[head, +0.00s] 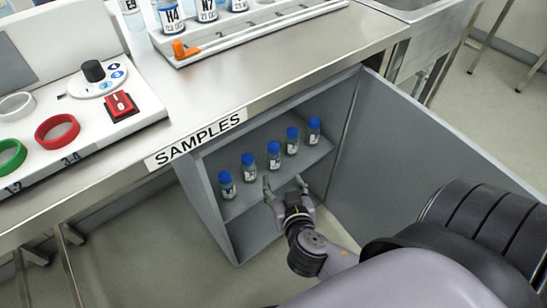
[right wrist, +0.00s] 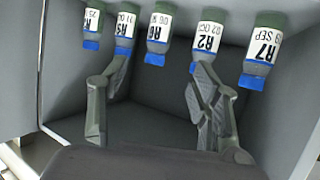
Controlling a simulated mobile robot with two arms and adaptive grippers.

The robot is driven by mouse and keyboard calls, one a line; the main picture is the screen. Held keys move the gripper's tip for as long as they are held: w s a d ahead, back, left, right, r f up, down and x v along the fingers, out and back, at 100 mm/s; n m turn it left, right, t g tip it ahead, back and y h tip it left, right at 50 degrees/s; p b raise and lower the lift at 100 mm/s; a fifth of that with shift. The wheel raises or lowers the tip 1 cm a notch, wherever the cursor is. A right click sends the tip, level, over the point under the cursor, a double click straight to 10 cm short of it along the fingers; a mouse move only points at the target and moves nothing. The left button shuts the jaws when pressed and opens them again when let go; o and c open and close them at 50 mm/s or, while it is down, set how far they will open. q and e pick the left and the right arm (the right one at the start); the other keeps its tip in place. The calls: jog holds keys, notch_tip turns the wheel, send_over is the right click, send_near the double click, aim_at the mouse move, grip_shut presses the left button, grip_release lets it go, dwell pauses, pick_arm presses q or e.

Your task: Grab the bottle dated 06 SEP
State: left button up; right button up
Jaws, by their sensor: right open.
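Several small bottles with blue caps stand in a row on the shelf of the open cabinet. In the right wrist view they hang upside down. The middle bottle (right wrist: 158,32) reads R6 with a date starting 06; its month is cut off or unclear. The bottle (right wrist: 208,42) to its right reads R2, 02 OCT, and the bottle (right wrist: 262,50) at far right reads R7, apparently 09 SEP. The middle bottle also shows in the head view (head: 274,155). My right gripper (head: 285,184) is open and empty in front of the row, its fingertips (right wrist: 160,70) spread to either side of the R6 bottle. My left gripper is out of view.
The cabinet (head: 210,190) sits under a steel bench marked SAMPLES (head: 196,139). Its open door (head: 420,160) stands to the right of my gripper. A bottle rack (head: 260,35), coloured rings and a red switch (head: 121,105) are on the bench above.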

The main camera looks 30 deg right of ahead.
aim_at(275, 159)
jog(key=b+x, duration=0.1)
jog(key=x, duration=0.8)
jog(key=shift+w+d+f, duration=0.15)
jog(key=shift+w+f, duration=0.1)
jog(key=shift+w, duration=0.05)
jog(key=b+x, duration=0.1)
jog(key=x, duration=0.4)
jog(key=shift+w+d+f, duration=0.1)
jog(key=shift+w+d, duration=0.1)
jog(key=shift+w, duration=0.05)
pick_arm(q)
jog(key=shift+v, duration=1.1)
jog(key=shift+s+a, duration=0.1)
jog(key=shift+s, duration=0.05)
pick_arm(e)
jog(key=shift+c, duration=0.6)
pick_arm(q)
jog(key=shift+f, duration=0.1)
pick_arm(e)
jog(key=c, duration=1.2)
